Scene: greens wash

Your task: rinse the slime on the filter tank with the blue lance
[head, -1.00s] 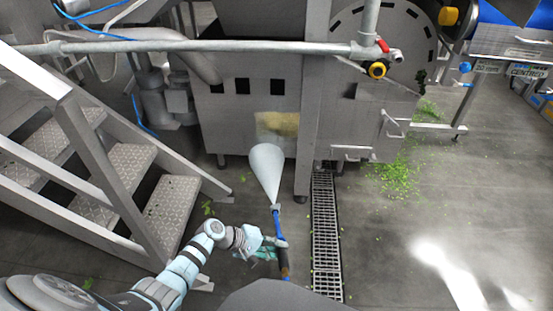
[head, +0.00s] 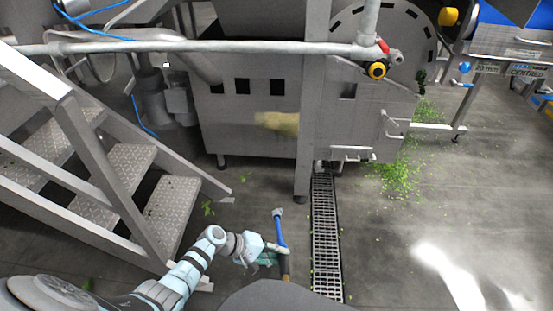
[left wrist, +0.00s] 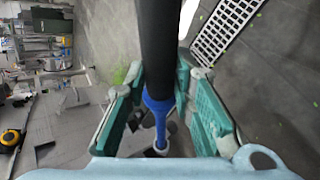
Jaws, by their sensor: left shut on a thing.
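The filter tank (head: 225,135) is a grey steel box in the upper middle of the head view. A yellowish slime patch (head: 278,123) lies on its front face, left of a steel post. My left gripper (head: 272,254) is shut on the blue lance (head: 280,232), well below and in front of the tank. The lance points up toward the tank, and no spray comes from it. In the left wrist view the lance's black grip (left wrist: 158,50) runs between the green fingers, with its blue tube (left wrist: 160,125) beyond. My right gripper is not in view.
Metal stairs (head: 130,165) stand at the left. A floor drain grate (head: 325,235) runs beside the lance. Green leaf scraps (head: 397,178) lie on the floor right of the tank. A horizontal pipe (head: 200,46) crosses in front of the tank. The floor at right is open.

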